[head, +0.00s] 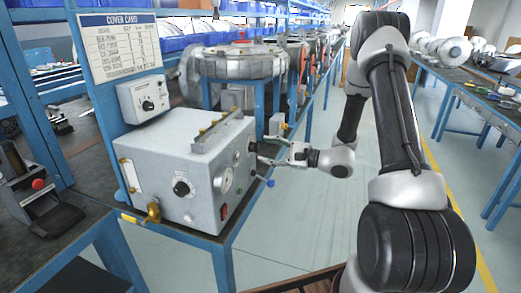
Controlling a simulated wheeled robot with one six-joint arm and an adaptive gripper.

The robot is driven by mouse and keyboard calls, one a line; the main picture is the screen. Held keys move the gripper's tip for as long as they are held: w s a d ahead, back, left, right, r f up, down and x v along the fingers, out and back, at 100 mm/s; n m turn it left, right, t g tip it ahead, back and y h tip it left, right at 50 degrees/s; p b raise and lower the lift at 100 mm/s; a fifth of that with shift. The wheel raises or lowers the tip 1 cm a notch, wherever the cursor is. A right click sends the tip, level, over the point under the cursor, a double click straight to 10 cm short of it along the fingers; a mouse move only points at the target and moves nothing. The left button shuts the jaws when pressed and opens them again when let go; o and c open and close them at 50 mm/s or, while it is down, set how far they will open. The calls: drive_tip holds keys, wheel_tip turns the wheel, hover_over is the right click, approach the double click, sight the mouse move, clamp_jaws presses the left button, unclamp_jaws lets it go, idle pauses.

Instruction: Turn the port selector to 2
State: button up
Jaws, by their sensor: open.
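A grey metal blower box (165,150) sits on the bench, with controls on its front and right faces. My gripper (264,151) is open at the right face, close to a small dark knob (252,147) there. I cannot tell whether the fingers touch this knob or stand around it, and its setting is unreadable. A black dial (181,188) with a pale plate is on the front face. Another black dial (147,105) is on the small grey wall box. No label shows which one is the port selector.
A blue-tipped lever (270,183) sticks out just below my gripper. A round gauge (223,181), a red switch (224,212) and a brass valve (153,210) are on the box. A black device with a red knob (38,184) stands left. The aisle floor right is clear.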

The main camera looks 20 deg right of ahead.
drive_tip(key=v, duration=0.8)
drive_tip(key=shift+d, duration=0.15)
drive_tip(key=shift+s, duration=0.1)
